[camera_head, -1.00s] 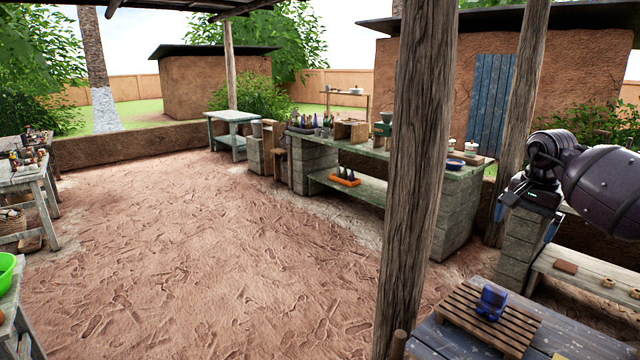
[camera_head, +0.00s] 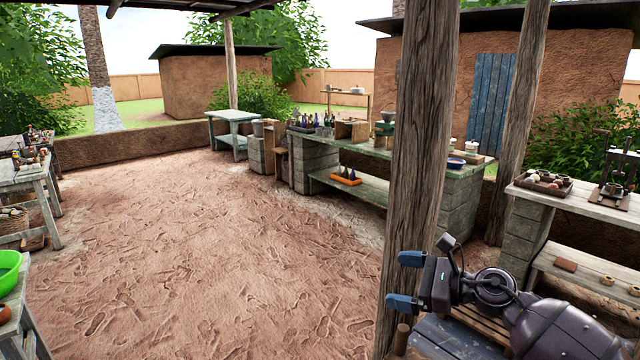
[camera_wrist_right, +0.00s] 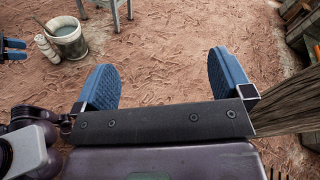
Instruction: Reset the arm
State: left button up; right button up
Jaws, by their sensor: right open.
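My right gripper (camera_head: 405,281) is at the lower right in the head view, its two blue fingers spread and pointing left, with nothing between them. It is in front of the wooden post (camera_head: 420,150); I cannot tell how close. The right wrist view shows the same open fingers (camera_wrist_right: 165,80) with bare ground between them. At that view's left edge, two blue fingertips (camera_wrist_right: 12,48) show, apparently of my left gripper; how far apart they are is unclear. My left arm is not in the head view.
My right arm covers most of a slatted rack and blue table (camera_head: 432,340). A bench with a tray (camera_head: 545,182) stands at right. A stone-block counter (camera_head: 455,190) is behind the post. A bucket (camera_wrist_right: 68,40) is on the ground. The dirt floor (camera_head: 220,260) is open.

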jog(key=s+d+f+n+t+h, duration=0.1)
jog(key=s+d+f+n+h, duration=0.4)
jog(key=s+n, duration=0.35)
jog(key=s+d+f+n+h, duration=0.4)
jog(key=s+f+n+h, duration=0.15)
jog(key=s+n, duration=0.3)
jog(key=s+d+f+n+t+h, duration=0.1)
jog(key=s+d+f+n+h, duration=0.35)
jog(key=s+n+h, duration=0.35)
jog(key=s+a+f+m+g+y, duration=0.25)
jog(key=s+m+g, duration=0.3)
jog(key=s, duration=0.85)
pick_arm(q)
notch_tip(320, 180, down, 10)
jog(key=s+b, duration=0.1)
jog(key=b, duration=0.8)
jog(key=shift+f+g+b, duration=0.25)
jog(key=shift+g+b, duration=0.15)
pick_arm(e)
jog(key=w+f+t+y, duration=0.1)
jog(key=w+f+t, duration=0.2)
jog(key=f, duration=0.7)
jog(key=w+f+n+t, duration=0.1)
jog(key=w+f+t, duration=0.3)
jog(key=f, duration=0.7)
jog(key=shift+w+a+y, duration=0.15)
jog(key=shift+w+y, duration=0.15)
jog(key=shift+y, duration=0.1)
